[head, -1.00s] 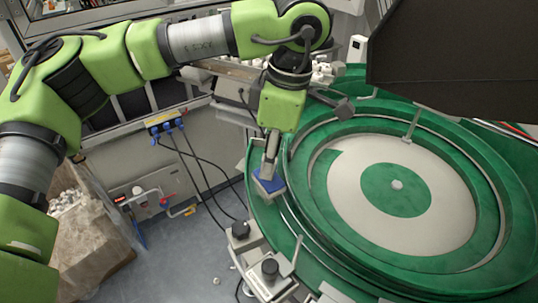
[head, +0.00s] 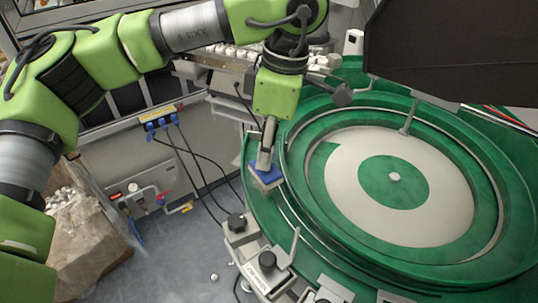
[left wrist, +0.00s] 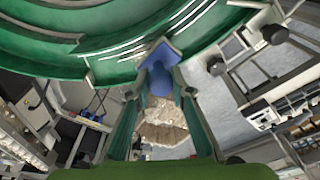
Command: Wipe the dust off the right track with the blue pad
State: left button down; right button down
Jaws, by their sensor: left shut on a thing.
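My left gripper (head: 266,158) is shut on the blue pad (head: 266,175) and points down at the left rim of the round green bowl feeder (head: 262,215). The pad sits at the outer green track; I cannot tell whether it touches the surface. In the left wrist view the blue pad (left wrist: 160,62) is between the fingers, with the green track (left wrist: 110,68) just beyond it. I cannot make out dust on the track with certainty. My right gripper is not in view.
The bowl's pale centre (head: 345,190) is open. A dark panel (head: 455,50) overhangs the upper right. Clamps with black knobs (head: 267,262) stand at the bowl's lower left. A box of white parts (head: 75,225) stands on the floor at the left.

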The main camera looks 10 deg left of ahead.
pick_arm(q)
jog(key=w+a+p, duration=0.2)
jog(key=w+a, duration=0.1)
jog(key=w, duration=0.4)
jog(key=shift+w+r, duration=0.2)
dwell(0.5)
notch_tip(320, 180, up, 6)
jog(key=p, duration=0.4)
jog(key=shift+p, duration=0.35)
jog(key=shift+r, duration=0.1)
notch_tip(320, 180, up, 3)
jog(key=shift+f+p, duration=0.1)
jog(key=shift+p, duration=1)
